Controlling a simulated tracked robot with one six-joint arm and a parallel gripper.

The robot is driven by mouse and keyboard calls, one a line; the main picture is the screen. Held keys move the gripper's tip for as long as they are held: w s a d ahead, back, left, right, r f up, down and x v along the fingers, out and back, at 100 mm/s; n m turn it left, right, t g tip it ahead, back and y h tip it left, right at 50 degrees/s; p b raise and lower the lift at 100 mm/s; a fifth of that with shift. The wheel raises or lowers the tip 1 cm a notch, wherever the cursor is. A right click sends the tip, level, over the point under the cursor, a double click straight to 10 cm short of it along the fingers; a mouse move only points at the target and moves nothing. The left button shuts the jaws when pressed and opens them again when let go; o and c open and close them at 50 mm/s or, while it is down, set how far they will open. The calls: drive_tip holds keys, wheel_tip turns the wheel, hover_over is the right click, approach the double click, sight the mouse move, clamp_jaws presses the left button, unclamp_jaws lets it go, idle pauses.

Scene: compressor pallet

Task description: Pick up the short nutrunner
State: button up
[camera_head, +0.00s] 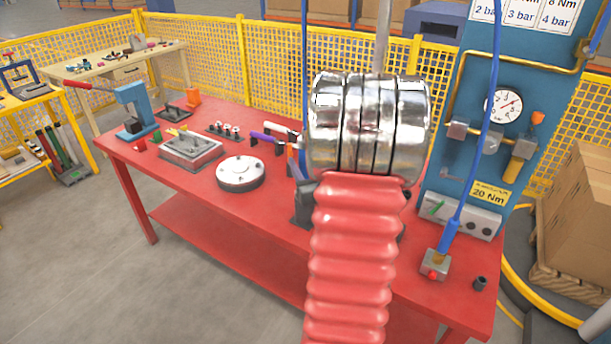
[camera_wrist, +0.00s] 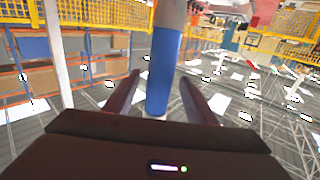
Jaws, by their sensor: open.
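In the wrist view my gripper (camera_wrist: 160,73) is open, with one dark finger on each side of a blue cylinder (camera_wrist: 164,75) with a grey upper end. I see gaps between it and the fingers; whether it is the short nutrunner I cannot tell. In the head view my arm's chrome and red bellows hide the gripper and the middle of the red bench (camera_head: 272,214). A blue tool (camera_head: 448,238) on a blue hose stands at the bench's right in a small grey block (camera_head: 435,266). Another blue hose (camera_head: 304,60) runs down behind my arm.
A round grey cover (camera_head: 240,172), a grey plate fixture (camera_head: 191,149) and a blue press (camera_head: 134,110) stand on the bench's left. A blue panel with a gauge (camera_head: 503,105) rises behind its right end. Yellow mesh fencing (camera_head: 210,45) runs behind.

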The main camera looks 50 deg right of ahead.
drive_tip(key=shift+w, duration=0.1)
drive_tip(key=x, duration=0.5)
drive_tip(key=shift+d+f, duration=0.1)
drive_tip(key=shift+f, duration=0.05)
drive_tip(key=shift+c, duration=0.5)
clamp_jaws()
idle(0.4)
idle(0.7)
